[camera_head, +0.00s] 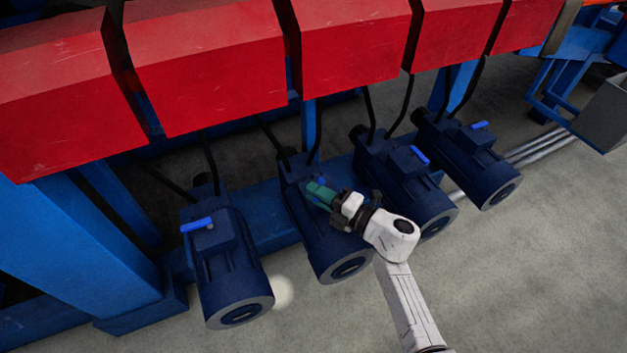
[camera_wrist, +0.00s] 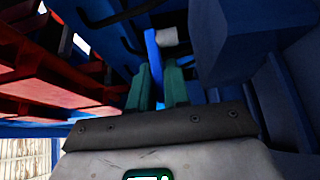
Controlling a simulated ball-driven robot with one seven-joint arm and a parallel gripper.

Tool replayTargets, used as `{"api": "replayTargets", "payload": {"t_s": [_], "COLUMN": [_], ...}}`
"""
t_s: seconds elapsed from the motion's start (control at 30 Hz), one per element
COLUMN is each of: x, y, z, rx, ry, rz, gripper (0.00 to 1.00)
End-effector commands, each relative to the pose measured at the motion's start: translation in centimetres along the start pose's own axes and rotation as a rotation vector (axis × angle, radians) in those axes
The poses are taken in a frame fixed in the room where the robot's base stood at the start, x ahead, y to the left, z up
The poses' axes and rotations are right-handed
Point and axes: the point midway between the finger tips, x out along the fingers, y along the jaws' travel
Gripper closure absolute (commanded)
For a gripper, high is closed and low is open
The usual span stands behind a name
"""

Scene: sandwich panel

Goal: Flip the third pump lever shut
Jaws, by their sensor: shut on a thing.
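Several dark blue pumps stand in a row. My gripper (camera_head: 317,192), with green fingers, is at the top of the second pump from the left (camera_head: 335,245). In the wrist view my gripper (camera_wrist: 160,82) has its fingers close around a bright blue lever (camera_wrist: 152,48), which sticks up between and beyond them. The lever is mostly hidden by the fingers in the head view. The leftmost pump (camera_head: 230,275) has a blue lever (camera_head: 196,225) lying across its top. The third pump from the left (camera_head: 420,195) and the rightmost pump (camera_head: 480,165) also show blue levers (camera_head: 419,154) (camera_head: 480,125).
Large red housings (camera_head: 205,70) overhang the pumps, with dark hoses running down to them. Blue frame posts (camera_head: 75,240) stand at the left. Grey floor (camera_head: 540,260) is open in front and to the right. A grey box (camera_head: 607,115) is at the far right.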

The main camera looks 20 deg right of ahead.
Motion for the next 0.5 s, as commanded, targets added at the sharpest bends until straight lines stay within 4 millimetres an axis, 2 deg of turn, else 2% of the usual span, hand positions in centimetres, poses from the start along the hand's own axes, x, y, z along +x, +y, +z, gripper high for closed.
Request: {"api": "replayTargets", "payload": {"t_s": [0.03, 0.5], "x": [-0.2, -1.4], "y": [0.3, -0.6], "z": [0.6, 1.4], "rx": [0.001, -0.003], "ry": [0.033, 0.442], "rz": [0.000, 0.003], "gripper": [1.00, 1.00]}}
